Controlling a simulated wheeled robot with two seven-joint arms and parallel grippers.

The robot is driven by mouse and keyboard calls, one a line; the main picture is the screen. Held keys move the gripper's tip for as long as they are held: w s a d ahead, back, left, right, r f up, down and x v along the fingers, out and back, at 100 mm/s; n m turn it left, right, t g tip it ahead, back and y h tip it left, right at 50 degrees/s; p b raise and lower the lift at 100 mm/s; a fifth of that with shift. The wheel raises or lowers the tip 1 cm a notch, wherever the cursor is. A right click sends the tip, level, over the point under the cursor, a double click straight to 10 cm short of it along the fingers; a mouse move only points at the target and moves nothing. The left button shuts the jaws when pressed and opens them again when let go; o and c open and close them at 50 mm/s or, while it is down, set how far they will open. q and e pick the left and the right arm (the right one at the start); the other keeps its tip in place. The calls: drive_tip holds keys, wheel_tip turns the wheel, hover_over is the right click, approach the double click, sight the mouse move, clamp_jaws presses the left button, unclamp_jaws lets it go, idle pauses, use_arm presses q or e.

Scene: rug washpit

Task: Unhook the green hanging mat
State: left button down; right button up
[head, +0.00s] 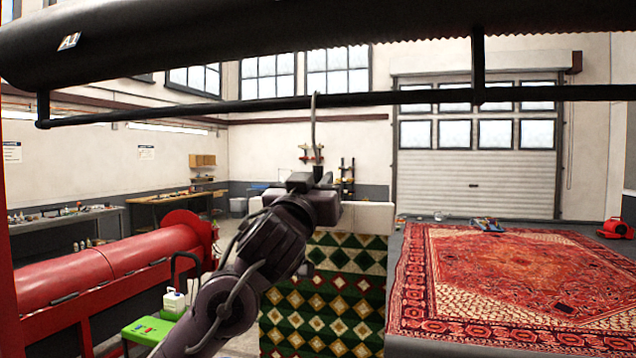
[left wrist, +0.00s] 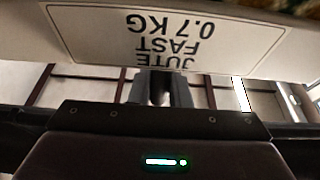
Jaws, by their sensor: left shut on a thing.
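The green hanging mat (head: 335,285) has a diamond pattern in green, cream, red and orange. Its pale top board (head: 370,217) shows above the pattern. A thin grey hook (head: 314,125) loops over the black bar (head: 240,104) and runs down to my left gripper (head: 318,180). That gripper is shut on the mat's hanger, just above the board; the fingers hide the exact grip. In the left wrist view, the board's label (left wrist: 165,38) reads "JUTE FAST 0.7 KG" upside down, beyond the gripper tips (left wrist: 160,90). My right gripper is out of view.
A red patterned rug (head: 510,280) lies on a raised surface to the right of the mat. A red cylindrical machine (head: 110,270) and a green stool (head: 150,330) with a white jug (head: 174,302) stand at left. A large black tube (head: 250,35) runs overhead.

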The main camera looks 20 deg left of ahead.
sight(316, 157)
use_arm(q)
drive_tip(key=shift+r, duration=0.15)
drive_tip(key=shift+r+p, duration=1.7)
drive_tip(key=shift+r, duration=0.4)
drive_tip(key=shift+s+f+b, duration=0.1)
drive_tip(key=shift+s+b, duration=0.2)
drive_tip(key=shift+s, duration=1.05)
drive_tip(key=shift+s+a, duration=0.1)
drive_tip(key=shift+s, duration=1.65)
drive_tip(key=s+p, duration=0.1)
drive_tip(key=s, duration=0.7)
drive_tip(key=shift+s+a+p, duration=0.15)
drive_tip(key=shift+s+p, duration=0.25)
